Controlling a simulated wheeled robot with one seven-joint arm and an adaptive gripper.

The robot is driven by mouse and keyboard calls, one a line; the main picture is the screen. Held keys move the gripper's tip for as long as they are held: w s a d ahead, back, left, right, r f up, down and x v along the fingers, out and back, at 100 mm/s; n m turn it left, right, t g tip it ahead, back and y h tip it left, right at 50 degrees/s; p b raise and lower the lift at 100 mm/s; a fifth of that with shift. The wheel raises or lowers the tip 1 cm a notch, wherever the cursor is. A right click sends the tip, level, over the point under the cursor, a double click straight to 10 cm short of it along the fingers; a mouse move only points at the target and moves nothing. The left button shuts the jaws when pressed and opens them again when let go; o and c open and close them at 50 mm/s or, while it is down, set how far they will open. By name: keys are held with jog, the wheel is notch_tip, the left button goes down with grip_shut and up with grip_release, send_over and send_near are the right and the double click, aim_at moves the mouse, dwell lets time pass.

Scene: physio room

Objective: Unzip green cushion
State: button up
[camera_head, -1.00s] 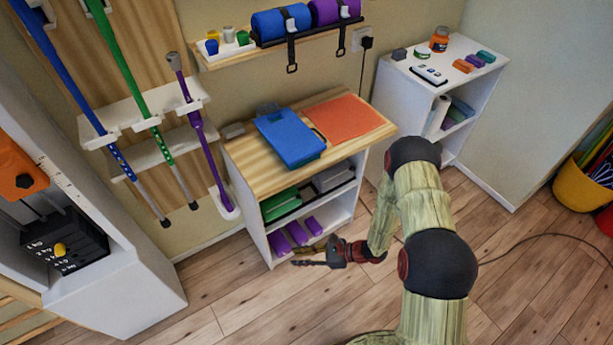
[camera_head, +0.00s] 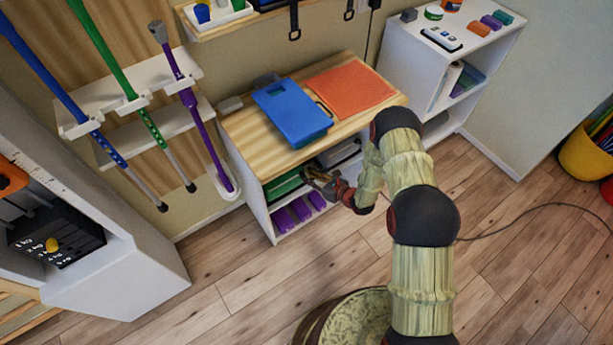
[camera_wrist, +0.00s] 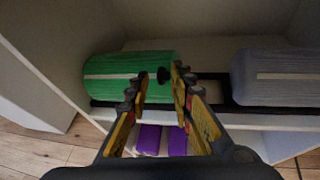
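The green cushion (camera_wrist: 115,68) lies on the upper shelf of the low cabinet, at the left in the wrist view. A pale strip runs along its front, and a small dark tab (camera_wrist: 163,75) sits at the strip's right end. In the head view the cushion (camera_head: 283,187) is partly visible under the wooden top. My gripper (camera_wrist: 159,82) is open in front of the shelf, and in the wrist view the dark tab appears between its two fingertips. I cannot tell whether either finger touches it. My gripper also shows in the head view (camera_head: 314,178), at the cabinet's opening.
A grey cushion (camera_wrist: 278,78) lies right of the green one. A dark rail (camera_wrist: 215,108) runs along the shelf front. Purple rolls (camera_head: 300,208) lie on the lower shelf. The floor in front is open.

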jog(key=shift+x, duration=1)
jog(key=shift+c, duration=1.2)
grip_shut()
